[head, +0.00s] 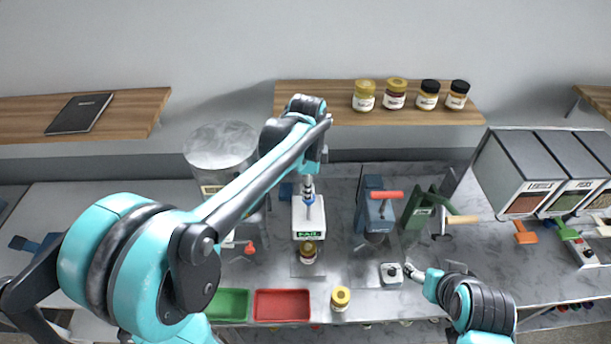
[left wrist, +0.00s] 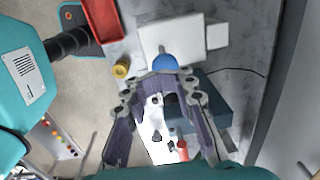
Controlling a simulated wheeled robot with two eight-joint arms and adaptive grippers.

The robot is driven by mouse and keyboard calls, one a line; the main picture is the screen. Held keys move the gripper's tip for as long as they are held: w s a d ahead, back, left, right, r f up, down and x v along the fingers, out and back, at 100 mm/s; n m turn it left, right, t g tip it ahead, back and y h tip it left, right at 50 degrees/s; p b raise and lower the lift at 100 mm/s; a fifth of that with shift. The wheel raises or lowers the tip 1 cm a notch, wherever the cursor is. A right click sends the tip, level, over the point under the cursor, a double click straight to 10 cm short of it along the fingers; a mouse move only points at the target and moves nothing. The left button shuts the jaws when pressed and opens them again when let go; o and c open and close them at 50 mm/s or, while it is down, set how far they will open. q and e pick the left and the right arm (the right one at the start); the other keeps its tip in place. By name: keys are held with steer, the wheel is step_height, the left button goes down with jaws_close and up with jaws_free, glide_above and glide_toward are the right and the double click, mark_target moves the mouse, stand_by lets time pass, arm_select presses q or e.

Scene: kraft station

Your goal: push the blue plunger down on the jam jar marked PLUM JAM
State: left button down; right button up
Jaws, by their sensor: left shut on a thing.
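The white station (head: 309,222) with a green sign stands at mid-counter. A jar (head: 308,250) with a yellowish lid stands in front of it; its label is too small to read. My left gripper (head: 309,186) points down above the station. In the left wrist view the round blue plunger (left wrist: 165,62) lies between the fingertips of my left gripper (left wrist: 168,75), which is shut on it. The plunger's lower part is hidden. Another yellow-lidded jar (head: 340,297) stands near the front edge. My right gripper (head: 414,274) is low at the right; its finger gap is unclear.
A green tray (head: 228,318) and a red tray (head: 282,318) lie at the front left. A blue press with a red handle (head: 385,196) and a green lever tool (head: 421,208) stand right of the station. A small white block (head: 391,278) is beside my right gripper.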

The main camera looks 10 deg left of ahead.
arm_select(q)
steer(key=r, duration=0.3)
steer(key=shift+d+r, duration=0.35)
steer(key=shift+a+r, duration=0.25)
steer(key=shift+a, duration=0.05)
steer(key=shift+d, duration=0.15)
arm_select(e)
steer(key=shift+d+f, duration=0.1)
steer(key=shift+d, duration=0.1)
steer(key=shift+w, duration=0.1)
arm_select(q)
steer(key=shift+f, duration=0.1)
steer(key=s+a+f+n+t+b, duration=0.1)
steer(key=s+f+n+t+b, duration=0.1)
steer(key=s+f+n+b, duration=0.3)
steer(key=s+a+f+n+t+b, duration=0.1)
steer(key=s+f+n+b, duration=0.4)
steer(key=f+b, duration=0.8)
steer(key=s+a+f+n+t+b, duration=0.2)
steer(key=s+f+n+t+b, duration=0.1)
steer(key=s+f+b, duration=0.4)
step_height(320, 180, down, 7)
steer(key=n+b, duration=0.1)
steer(key=b, duration=0.2)
steer(key=shift+n+t, duration=0.4)
arm_select(e)
step_height(320, 180, down, 28)
